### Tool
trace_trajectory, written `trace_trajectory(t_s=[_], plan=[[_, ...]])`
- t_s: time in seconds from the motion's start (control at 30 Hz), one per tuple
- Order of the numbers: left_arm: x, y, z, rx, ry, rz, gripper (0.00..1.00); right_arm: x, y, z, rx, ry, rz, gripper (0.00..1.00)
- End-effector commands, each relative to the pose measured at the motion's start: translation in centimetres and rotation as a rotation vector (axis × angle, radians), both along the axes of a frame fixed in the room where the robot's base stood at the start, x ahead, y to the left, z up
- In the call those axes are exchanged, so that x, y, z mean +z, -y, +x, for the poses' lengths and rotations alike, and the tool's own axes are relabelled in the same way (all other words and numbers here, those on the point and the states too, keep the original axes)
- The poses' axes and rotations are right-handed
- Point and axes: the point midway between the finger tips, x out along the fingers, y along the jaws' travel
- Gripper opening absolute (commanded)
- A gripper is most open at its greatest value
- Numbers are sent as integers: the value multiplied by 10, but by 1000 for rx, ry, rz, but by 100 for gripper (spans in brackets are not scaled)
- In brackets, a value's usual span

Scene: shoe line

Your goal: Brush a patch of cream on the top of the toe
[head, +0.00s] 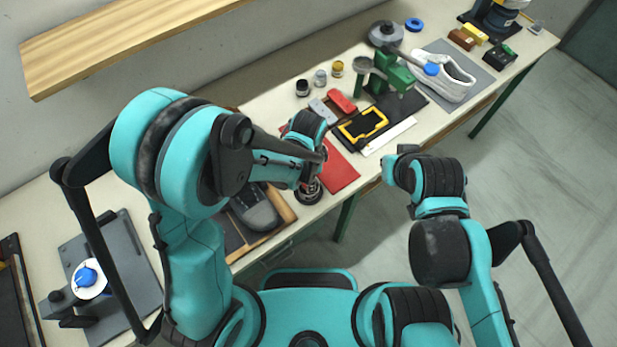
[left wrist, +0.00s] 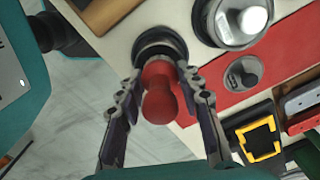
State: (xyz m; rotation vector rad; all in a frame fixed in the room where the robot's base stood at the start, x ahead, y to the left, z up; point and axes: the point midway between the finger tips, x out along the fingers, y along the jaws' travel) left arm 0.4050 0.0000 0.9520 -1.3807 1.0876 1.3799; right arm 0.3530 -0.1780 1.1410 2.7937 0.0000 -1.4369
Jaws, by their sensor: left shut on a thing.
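A dark grey shoe (head: 258,215) lies on a brown-edged board, partly hidden behind my left arm in the head view. My left gripper (head: 312,172) is to the right of the shoe, near the table's front edge. In the left wrist view its fingers are shut on the red handle (left wrist: 160,98) of a round brush. The handle meets a dark round part (left wrist: 158,42); whether that is bristles or a tin beneath is unclear. My right gripper (head: 393,168) is off the table's front edge; its fingers are not clear.
A red mat (head: 342,172) lies beside the left gripper. Behind it are small jars (head: 320,77), a yellow-and-black tool (head: 362,124) and a green stand (head: 398,77). A white shoe (head: 447,78) lies farther right on a grey mat.

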Motion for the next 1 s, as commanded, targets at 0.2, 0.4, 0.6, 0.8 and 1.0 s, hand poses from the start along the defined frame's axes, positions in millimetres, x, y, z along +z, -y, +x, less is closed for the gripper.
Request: trace_trajectory(t_s=[0.2, 0.4, 0.6, 0.8, 1.0], plan=[[-1, 0, 0, 0, 0, 0, 6, -1, 0, 0, 0, 0, 0, 0], [-3, 0, 0, 0, 0, 0, 6, -3, 0, 0, 0, 0, 0, 0], [-6, 0, 0, 0, 0, 0, 6, -6, 0, 0, 0, 0, 0, 0], [-8, 0, 0, 0, 0, 0, 6, -8, 0, 0, 0, 0, 0, 0], [-10, 0, 0, 0, 0, 0, 6, -10, 0, 0, 0, 0, 0, 0]])
